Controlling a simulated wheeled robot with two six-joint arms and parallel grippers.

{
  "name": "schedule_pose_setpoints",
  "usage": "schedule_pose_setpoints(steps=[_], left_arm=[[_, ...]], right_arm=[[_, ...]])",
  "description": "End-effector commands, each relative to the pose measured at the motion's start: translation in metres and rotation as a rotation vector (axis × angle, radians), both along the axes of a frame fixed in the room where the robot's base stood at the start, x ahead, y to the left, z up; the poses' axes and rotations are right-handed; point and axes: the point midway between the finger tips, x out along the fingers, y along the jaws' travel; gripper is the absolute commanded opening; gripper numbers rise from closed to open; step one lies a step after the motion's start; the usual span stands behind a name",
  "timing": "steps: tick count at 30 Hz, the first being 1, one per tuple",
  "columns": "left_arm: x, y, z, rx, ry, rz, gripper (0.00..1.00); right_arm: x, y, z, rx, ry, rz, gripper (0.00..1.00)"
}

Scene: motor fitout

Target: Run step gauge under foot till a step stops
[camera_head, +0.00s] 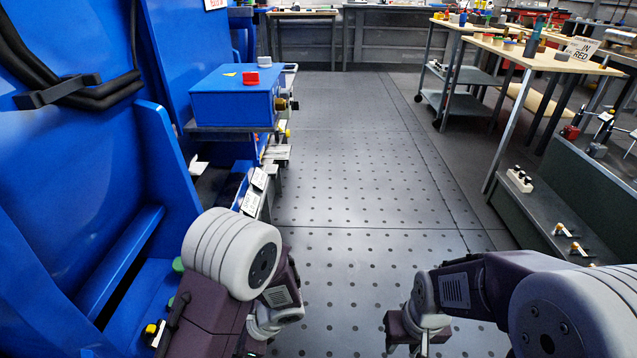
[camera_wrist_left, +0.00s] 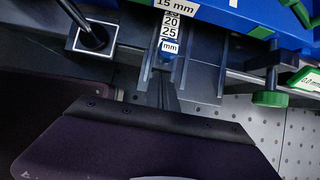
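In the left wrist view a step gauge (camera_wrist_left: 169,32) with white number plates reading 20, 25 and mm lies in line with a grey channel. Its near end is blue. A "15 mm" plate (camera_wrist_left: 177,5) sits at the top edge by a blue part. My left gripper (camera_wrist_left: 163,92) reaches up to the gauge's near end; its fingers look narrow and close together, but I cannot tell whether they grip. I cannot identify the foot.
A dark rod in a square socket (camera_wrist_left: 92,38) is left. The blue machine (camera_head: 80,150) fills the left; a cart (camera_head: 470,75) stands right. The middle floor is clear.

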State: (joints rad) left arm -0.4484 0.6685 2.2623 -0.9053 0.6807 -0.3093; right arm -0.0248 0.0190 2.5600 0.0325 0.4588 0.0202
Motion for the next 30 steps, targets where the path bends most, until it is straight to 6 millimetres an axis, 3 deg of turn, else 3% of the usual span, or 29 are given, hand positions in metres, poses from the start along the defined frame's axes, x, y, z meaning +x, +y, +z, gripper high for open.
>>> schedule_pose_setpoints(steps=[30], left_arm=[[0.001,0.036,0.0,0.0,0.001,0.002,0.0]], right_arm=[[0.0,0.0,-0.009,0.0,0.0,0.0,0.36]])
